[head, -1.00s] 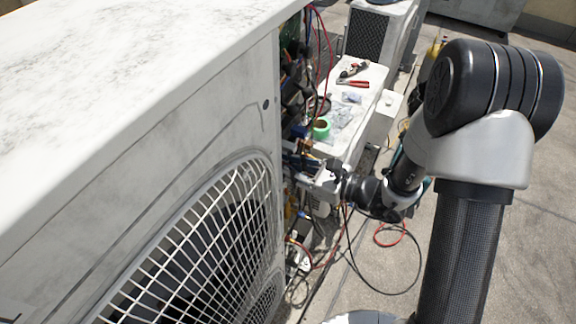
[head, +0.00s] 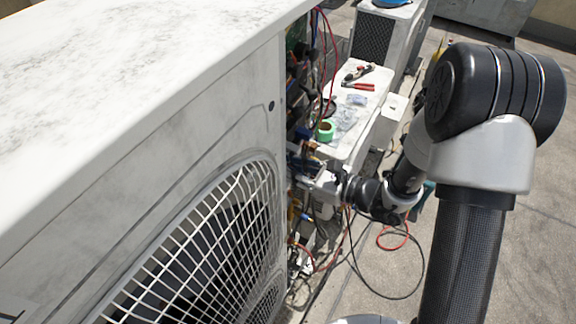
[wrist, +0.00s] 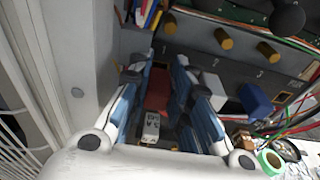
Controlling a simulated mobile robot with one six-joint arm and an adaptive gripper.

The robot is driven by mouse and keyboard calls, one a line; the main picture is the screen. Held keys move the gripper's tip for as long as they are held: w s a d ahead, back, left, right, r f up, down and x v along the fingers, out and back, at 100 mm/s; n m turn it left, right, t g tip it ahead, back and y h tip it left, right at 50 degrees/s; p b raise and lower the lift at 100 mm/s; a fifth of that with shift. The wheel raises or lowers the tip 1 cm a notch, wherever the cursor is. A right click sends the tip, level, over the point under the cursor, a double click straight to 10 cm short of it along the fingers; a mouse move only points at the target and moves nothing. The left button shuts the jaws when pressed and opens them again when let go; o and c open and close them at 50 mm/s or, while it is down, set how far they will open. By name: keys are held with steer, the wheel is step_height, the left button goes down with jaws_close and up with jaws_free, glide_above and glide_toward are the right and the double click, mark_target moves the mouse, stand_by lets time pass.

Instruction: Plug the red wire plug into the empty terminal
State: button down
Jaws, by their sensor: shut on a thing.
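In the wrist view my gripper (wrist: 158,88) is shut on the red wire plug (wrist: 157,92), with one blue-padded finger on each side. A small pale piece with dark markings (wrist: 151,127) lies just below the red plug. The plug is in front of the left part of the dark terminal block (wrist: 232,62), left of a white plug (wrist: 213,90) and a blue plug (wrist: 256,100). The plug's far end and the empty terminal are hidden, so I cannot tell whether they touch. In the head view my gripper (head: 322,180) is at the condenser's open side, small and partly hidden.
The white condenser (head: 130,110) with its fan grille (head: 205,245) fills the left. Loose red and black wires (head: 400,270) hang below my wrist. A white bench (head: 352,108) behind holds green tape (head: 325,131) and red-handled pliers (head: 358,87). Open ground lies right.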

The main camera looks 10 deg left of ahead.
steer(key=shift+w+a, duration=0.25)
steer(key=shift+a, duration=0.45)
stand_by(0.4)
steer(key=c, duration=1.4)
jaws_free()
steer(key=v, duration=1.2)
steer(key=s+r+n+g+h+b, duration=0.2)
steer(key=s+n+g+h+b, duration=0.35)
steer(key=s+n, duration=0.85)
steer(key=s+d+r+n+t+h+b, duration=0.1)
steer(key=d+n+t+h, duration=0.1)
steer(key=d+n+h, duration=0.2)
steer(key=s+d+r+n+t+h+b, duration=0.1)
steer(key=s+d+n+t+h, duration=0.1)
steer(key=d+h, duration=0.4)
steer(key=d+n+t, duration=0.1)
steer(key=d, duration=0.2)
steer(key=shift+s+d+n, duration=0.25)
steer(key=shift+d+n, duration=0.05)
steer(key=shift+n, duration=0.1)
